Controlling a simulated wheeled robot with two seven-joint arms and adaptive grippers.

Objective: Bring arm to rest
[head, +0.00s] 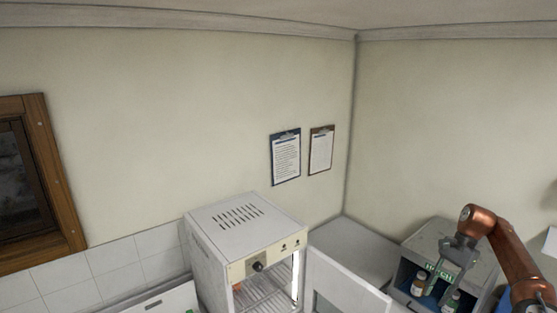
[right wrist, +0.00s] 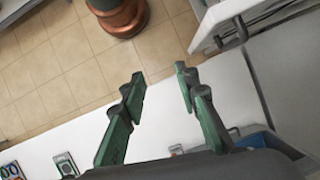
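My right arm comes in from the right in the head view. Its gripper (head: 440,283) hangs in front of a grey open-fronted box (head: 448,232) with bottles in it. In the right wrist view the two green fingers of this gripper (right wrist: 159,74) stand apart with nothing between them, so it is open and empty. Tiled floor and a white counter show behind the fingers. I cannot tell from the head view how far the gripper is from the box. My left arm and gripper are not in view.
A white oven (head: 245,225) with wire racks stands left of the box, its white door (head: 345,283) swung open between them. A brown-capped bottle (head: 418,284) stands in the box. Two clipboards (head: 286,157) (head: 321,149) hang on the wall. The white counter (right wrist: 60,140) holds small items at lower left.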

